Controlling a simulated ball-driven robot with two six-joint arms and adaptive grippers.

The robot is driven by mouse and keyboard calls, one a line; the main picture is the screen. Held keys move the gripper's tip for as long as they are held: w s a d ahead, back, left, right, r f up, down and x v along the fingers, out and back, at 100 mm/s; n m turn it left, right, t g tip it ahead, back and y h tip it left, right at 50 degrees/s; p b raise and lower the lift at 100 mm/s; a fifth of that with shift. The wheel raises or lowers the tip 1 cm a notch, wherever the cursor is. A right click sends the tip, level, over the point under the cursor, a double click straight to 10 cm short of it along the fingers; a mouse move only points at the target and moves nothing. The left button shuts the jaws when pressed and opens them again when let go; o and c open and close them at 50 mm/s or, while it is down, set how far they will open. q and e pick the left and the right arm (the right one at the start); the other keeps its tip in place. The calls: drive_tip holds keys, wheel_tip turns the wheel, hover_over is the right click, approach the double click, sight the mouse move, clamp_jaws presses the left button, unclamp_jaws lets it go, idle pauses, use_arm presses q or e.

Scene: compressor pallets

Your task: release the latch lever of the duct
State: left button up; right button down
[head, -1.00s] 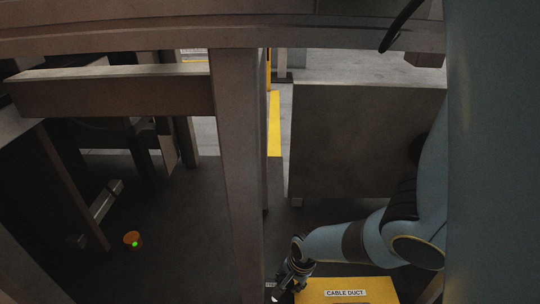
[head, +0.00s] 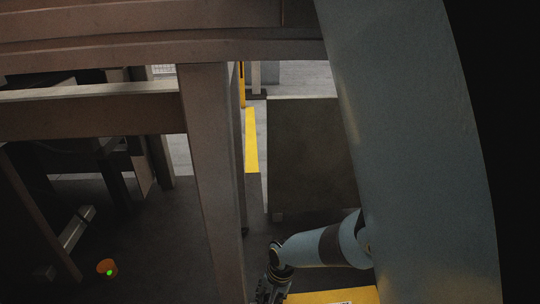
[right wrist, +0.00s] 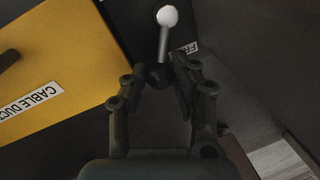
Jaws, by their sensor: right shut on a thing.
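The yellow duct cover (right wrist: 60,55), labelled CABLE DUCT, fills the left of the right wrist view. It also shows at the bottom edge of the head view (head: 325,296), its label mostly cut off. The latch lever (right wrist: 163,42) is a thin grey rod with a white ball knob (right wrist: 167,16) and a dark base, beside the cover. My right gripper (right wrist: 160,72) is shut on the lever near its dark lower end; the knob stands clear beyond the fingertips. In the head view my right gripper (head: 268,288) is small and dark at the bottom edge. My left gripper is not in view.
A brown post (head: 212,150) and crossbeams (head: 90,115) stand left of my right arm. A grey panel (head: 310,155) stands behind the arm. A small orange object with a green light (head: 107,268) is at lower left. A partly hidden label (right wrist: 188,50) is behind the lever.

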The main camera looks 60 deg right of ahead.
drive_tip(key=shift+w+a, duration=0.1)
drive_tip(key=c, duration=1)
unclamp_jaws()
drive_tip(key=shift+r, duration=0.6)
drive_tip(key=shift+s+d+r, duration=0.1)
drive_tip(key=shift+s+r, duration=0.15)
drive_tip(key=shift+r, duration=0.8)
drive_tip(key=shift+s+d+r, duration=0.1)
drive_tip(key=shift+s+r, duration=0.15)
drive_tip(key=shift+r, duration=0.75)
drive_tip(key=shift+s+d+r, duration=0.1)
drive_tip(key=shift+s+r, duration=0.15)
drive_tip(key=shift+r, duration=0.8)
drive_tip(key=shift+a, duration=0.15)
